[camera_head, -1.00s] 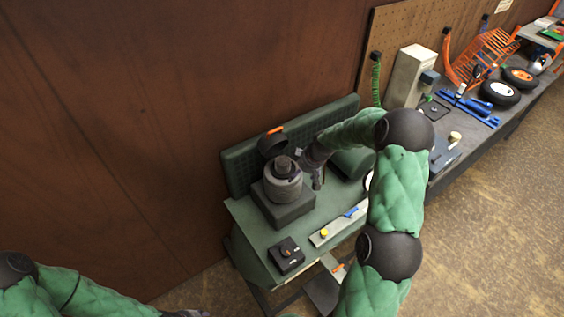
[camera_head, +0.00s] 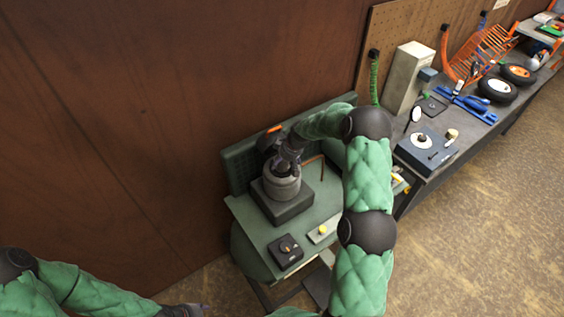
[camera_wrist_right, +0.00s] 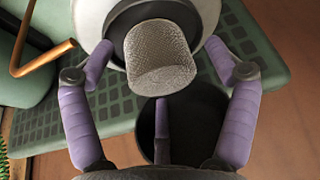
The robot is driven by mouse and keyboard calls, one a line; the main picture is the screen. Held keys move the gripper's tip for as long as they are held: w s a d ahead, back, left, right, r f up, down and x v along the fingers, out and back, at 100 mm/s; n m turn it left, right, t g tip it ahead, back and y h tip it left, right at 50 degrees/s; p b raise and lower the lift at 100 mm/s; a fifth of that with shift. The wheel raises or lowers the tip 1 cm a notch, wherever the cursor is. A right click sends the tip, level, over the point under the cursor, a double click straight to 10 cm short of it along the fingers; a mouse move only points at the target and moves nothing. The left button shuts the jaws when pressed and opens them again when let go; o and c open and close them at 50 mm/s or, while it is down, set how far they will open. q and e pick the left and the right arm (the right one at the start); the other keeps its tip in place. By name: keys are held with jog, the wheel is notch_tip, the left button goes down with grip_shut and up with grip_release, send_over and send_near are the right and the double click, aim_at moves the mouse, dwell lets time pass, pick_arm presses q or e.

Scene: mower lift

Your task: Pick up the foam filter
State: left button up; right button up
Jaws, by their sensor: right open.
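The foam filter (camera_wrist_right: 160,57) is a pale, mesh-textured cylinder seen close up in the right wrist view. It stands out of the round grey housing (camera_wrist_right: 203,20). My right gripper (camera_wrist_right: 160,75) is open, its purple fingers on both sides of the filter and apart from it; a third finger shows below it. In the head view my right gripper (camera_head: 288,158) is over the top of the housing (camera_head: 281,182) and hides the filter. My left gripper (camera_head: 190,309) is at the bottom edge, and its fingers are too small to read.
The housing sits on a dark block (camera_head: 290,208) on the green bench (camera_head: 255,229). A small black box with a knob (camera_head: 286,250) is at the front. A dark cup-shaped part (camera_wrist_right: 185,125) is behind the fingers. A copper pipe (camera_wrist_right: 40,60) is at the left.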

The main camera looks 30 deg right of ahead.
jog(key=c, duration=1.1)
jog(key=shift+o, duration=0.2)
